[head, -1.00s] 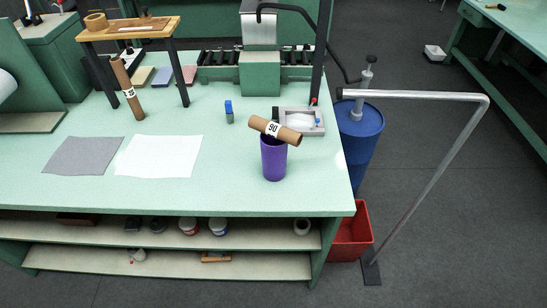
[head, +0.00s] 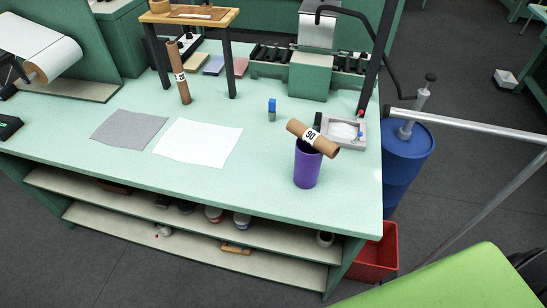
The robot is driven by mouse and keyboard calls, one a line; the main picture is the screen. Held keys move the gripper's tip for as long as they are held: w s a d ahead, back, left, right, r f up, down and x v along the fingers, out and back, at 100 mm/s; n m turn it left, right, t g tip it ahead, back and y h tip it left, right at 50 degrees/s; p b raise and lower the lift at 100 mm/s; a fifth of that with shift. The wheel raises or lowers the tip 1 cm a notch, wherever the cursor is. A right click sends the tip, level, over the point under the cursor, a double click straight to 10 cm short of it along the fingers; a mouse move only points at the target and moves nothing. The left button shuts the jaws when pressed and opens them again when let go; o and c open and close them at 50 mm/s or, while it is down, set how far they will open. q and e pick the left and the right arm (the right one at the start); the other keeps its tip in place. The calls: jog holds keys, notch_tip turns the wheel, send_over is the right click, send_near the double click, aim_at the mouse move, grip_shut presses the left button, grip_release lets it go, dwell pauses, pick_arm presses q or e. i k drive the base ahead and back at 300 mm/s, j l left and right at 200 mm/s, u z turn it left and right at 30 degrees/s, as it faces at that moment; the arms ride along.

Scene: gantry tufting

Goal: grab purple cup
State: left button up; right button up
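The purple cup (head: 307,168) stands upright on the green workbench (head: 262,199), near its front right corner. A brown cardboard tube (head: 313,139) with a white label reading 90 lies tilted across the cup's top and hides much of its rim. I cannot tell whether the tube's lower part rests on the rim or reaches inside. Neither of my grippers shows in the head view.
A grey tray (head: 341,131) sits just behind the cup, with a small blue-capped bottle (head: 271,110) to its left. White (head: 199,142) and grey (head: 130,128) sheets lie left. A blue drum (head: 404,162) and red bin (head: 376,252) stand right of the bench.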

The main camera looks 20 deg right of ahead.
aim_at(308, 160)
jog(key=l+u, duration=0.2)
jog(key=l, duration=0.25)
jog(key=k+l+u, duration=0.15)
jog(key=l, duration=0.3)
jog(key=l+u, duration=0.2)
jog(key=l, duration=0.25)
jog(key=k+l+u, duration=0.15)
jog(key=l, duration=0.3)
jog(key=k+l+u, duration=0.2)
jog(key=l, duration=0.2)
jog(key=k+l+u, duration=0.15)
jog(key=l, duration=0.25)
